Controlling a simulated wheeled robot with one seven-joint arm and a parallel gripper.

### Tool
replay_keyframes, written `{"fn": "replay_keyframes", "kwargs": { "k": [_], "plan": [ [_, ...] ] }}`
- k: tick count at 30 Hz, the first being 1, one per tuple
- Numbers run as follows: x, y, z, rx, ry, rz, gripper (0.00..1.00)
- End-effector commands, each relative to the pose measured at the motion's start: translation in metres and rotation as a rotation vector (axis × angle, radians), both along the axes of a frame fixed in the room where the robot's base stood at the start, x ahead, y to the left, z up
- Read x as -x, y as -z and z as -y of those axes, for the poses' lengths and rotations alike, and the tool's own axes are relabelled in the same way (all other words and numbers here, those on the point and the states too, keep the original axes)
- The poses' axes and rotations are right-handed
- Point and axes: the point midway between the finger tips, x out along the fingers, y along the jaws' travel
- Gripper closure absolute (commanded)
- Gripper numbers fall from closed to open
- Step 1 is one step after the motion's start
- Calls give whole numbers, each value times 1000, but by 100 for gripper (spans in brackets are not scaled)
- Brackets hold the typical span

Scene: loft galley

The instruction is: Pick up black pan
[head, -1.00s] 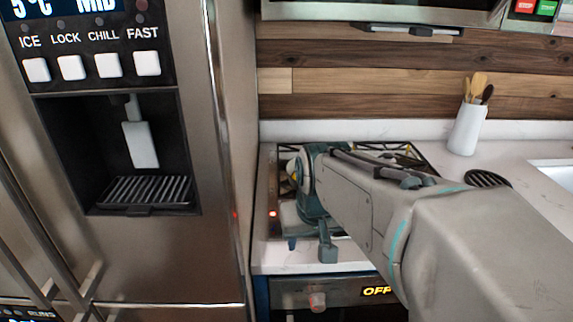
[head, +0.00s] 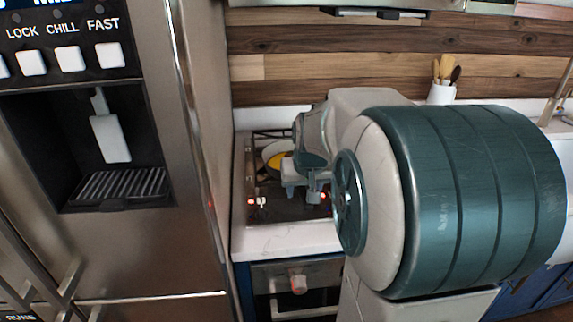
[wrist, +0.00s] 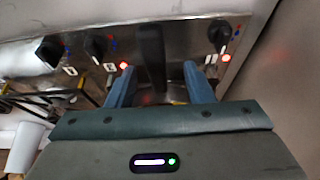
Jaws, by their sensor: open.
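In the wrist view a long black bar (wrist: 151,52), which looks like the black pan's handle, lies between my two blue fingers. My gripper (wrist: 160,82) is open around it, with a gap on each side. The pan's body is hidden behind my gripper in that view. In the head view my gripper (head: 303,193) is low over the stove's front part. A round pan with a light rim and something yellow inside (head: 273,158) shows just left of it. I cannot tell whether this pan belongs to the black handle.
The stove (head: 262,212) has knobs along its front strip (wrist: 97,48) and red lights. A steel fridge (head: 190,240) stands close on the left. A white utensil holder (head: 441,94) stands at the back right. My arm hides much of the counter on the right.

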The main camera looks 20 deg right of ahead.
Motion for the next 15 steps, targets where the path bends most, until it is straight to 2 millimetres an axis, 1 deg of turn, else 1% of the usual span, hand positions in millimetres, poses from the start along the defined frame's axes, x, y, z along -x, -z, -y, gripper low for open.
{"fn": "replay_keyframes", "kwargs": {
  "k": [6,9,12,15],
  "plan": [
    [-12,24,9,-2,1,-7,53],
    [-17,36,10,-3,0,-6,53],
    [-19,42,10,-2,0,-4,53],
    [-20,44,11,-1,0,-2,53]
  ]
}}
